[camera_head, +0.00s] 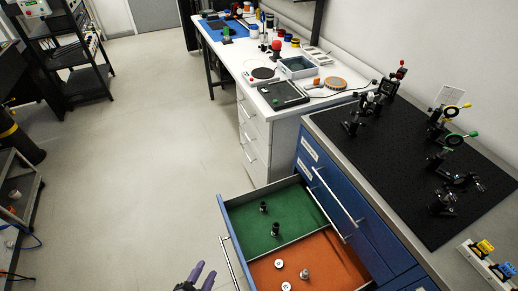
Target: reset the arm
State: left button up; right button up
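My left gripper (206,269) shows at the bottom edge of the head view, with two purple fingers spread apart. Nothing shows between the fingers. It is to the left of the open drawer (230,222), close to the drawer's long metal handle (229,263); I cannot tell whether they touch. My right gripper is not in view.
The drawer has a green section (290,207) with small black posts and an orange section (335,257) with small metal parts. A black breadboard (400,165) with optical mounts tops the blue cabinet. A white bench (240,60) stands behind.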

pick_arm(q)
jog(key=s+a+r+n+g+y+p, duration=0.1)
jog(key=s+a+r+n+g+y, duration=0.15)
jog(key=s+n+g, duration=0.3)
jog(key=s+a+r+n+g+y+p, duration=0.1)
jog(key=s+a+n+g, duration=0.35)
jog(key=s, duration=0.25)
notch_tip(320, 180, up, 36)
jog(key=p, duration=3.6)
jog(key=shift+d, duration=0.3)
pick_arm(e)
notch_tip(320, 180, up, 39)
